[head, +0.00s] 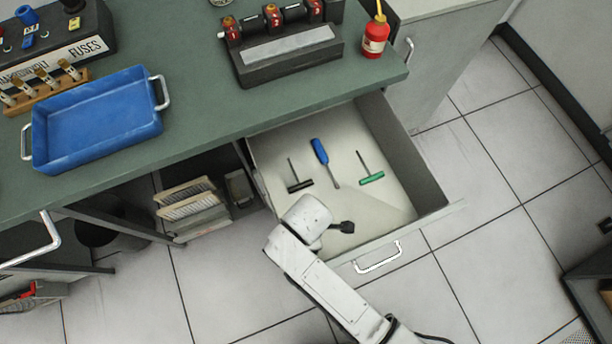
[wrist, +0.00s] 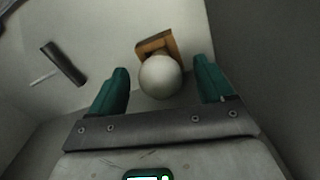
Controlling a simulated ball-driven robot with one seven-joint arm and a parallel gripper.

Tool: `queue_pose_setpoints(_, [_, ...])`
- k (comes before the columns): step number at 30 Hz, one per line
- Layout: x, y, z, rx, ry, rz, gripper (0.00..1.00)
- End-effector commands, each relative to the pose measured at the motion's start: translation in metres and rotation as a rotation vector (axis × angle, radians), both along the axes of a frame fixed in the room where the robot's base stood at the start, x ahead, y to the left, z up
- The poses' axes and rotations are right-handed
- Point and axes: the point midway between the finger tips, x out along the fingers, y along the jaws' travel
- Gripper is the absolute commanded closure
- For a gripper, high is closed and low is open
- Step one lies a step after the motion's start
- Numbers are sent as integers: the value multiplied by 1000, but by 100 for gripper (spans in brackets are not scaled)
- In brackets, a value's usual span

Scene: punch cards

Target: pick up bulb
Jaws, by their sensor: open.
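The bulb (wrist: 160,78) is a round, pale globe with its base end by a small orange-brown block (wrist: 157,44). In the wrist view it lies between the two green fingers of my gripper (wrist: 160,66), with a visible gap on each side. My gripper is open and empty, and the fingers do not touch the bulb. In the head view my white arm reaches over the front of the open drawer (head: 285,135). The bulb is hidden there behind the arm.
The drawer holds a black T-handle tool (head: 299,187), a blue screwdriver (head: 320,151) and a green T-handle tool (head: 371,178). The drawer walls close in around my gripper. The green bench (head: 200,110) overhangs the back, with a blue tray (head: 95,120) on it.

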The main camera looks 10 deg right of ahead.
Motion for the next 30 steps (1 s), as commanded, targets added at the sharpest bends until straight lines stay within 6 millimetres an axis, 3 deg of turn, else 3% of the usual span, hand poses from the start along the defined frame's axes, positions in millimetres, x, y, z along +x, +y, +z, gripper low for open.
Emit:
queue_pose_setpoints(6, [0, -1, -23, 0, 0, -1, 19])
queue_pose_setpoints(14, [0, 0, -25, 1, -1, -1, 20])
queue_pose_setpoints(27, [0, 0, -24, 1, 0, -1, 62])
queue_pose_setpoints(30, [0, 0, -24, 1, -1, -1, 68])
